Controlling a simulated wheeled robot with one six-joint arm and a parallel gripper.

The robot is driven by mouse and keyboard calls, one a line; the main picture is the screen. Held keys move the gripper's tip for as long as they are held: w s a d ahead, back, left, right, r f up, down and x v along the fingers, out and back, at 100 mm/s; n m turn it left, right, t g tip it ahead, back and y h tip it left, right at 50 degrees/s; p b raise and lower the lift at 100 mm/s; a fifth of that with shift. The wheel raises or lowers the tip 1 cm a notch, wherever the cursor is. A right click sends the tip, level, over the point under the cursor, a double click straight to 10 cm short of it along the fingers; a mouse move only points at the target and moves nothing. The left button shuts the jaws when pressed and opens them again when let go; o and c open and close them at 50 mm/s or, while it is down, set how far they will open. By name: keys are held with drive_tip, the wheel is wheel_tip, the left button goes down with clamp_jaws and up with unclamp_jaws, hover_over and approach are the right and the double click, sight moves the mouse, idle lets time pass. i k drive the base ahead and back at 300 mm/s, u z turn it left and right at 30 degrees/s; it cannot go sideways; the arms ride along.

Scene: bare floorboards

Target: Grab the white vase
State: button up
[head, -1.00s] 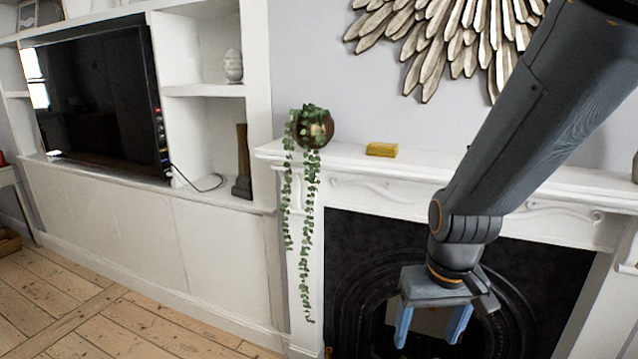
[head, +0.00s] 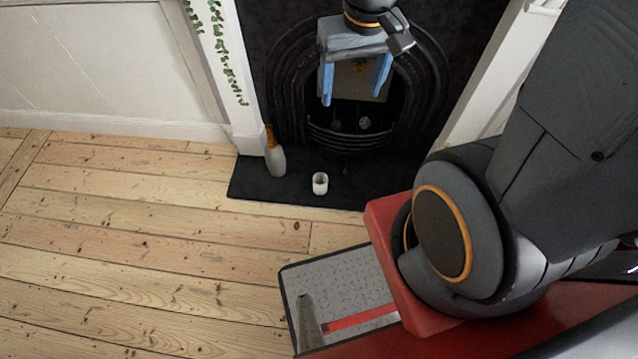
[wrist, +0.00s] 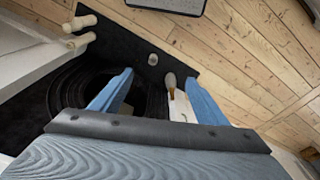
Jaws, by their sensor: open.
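The white vase (head: 276,161) is bottle-shaped, with a white body and an orange-brown neck. It stands upright on the left part of the black hearth slab in the head view. It also shows in the wrist view (wrist: 171,81), between the fingertips in the picture but beyond them. My gripper (head: 352,97) is open and empty, with two blue fingers, in front of the fireplace opening. It is above and to the right of the vase in the head view. In the wrist view my gripper (wrist: 159,77) has its fingers spread. Nothing touches the vase.
A small white cup-like thing (head: 320,184) stands on the hearth (head: 295,190) right of the vase and also shows in the wrist view (wrist: 153,59). The fireplace (head: 405,115) is behind. A trailing plant (head: 226,60) hangs at left. The floorboards (head: 130,225) at left are clear.

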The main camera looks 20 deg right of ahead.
sight(320, 178)
drive_tip(key=u, duration=1.75)
drive_tip(key=k, duration=1)
drive_tip(key=z, duration=1.3)
drive_tip(key=i, duration=0.5)
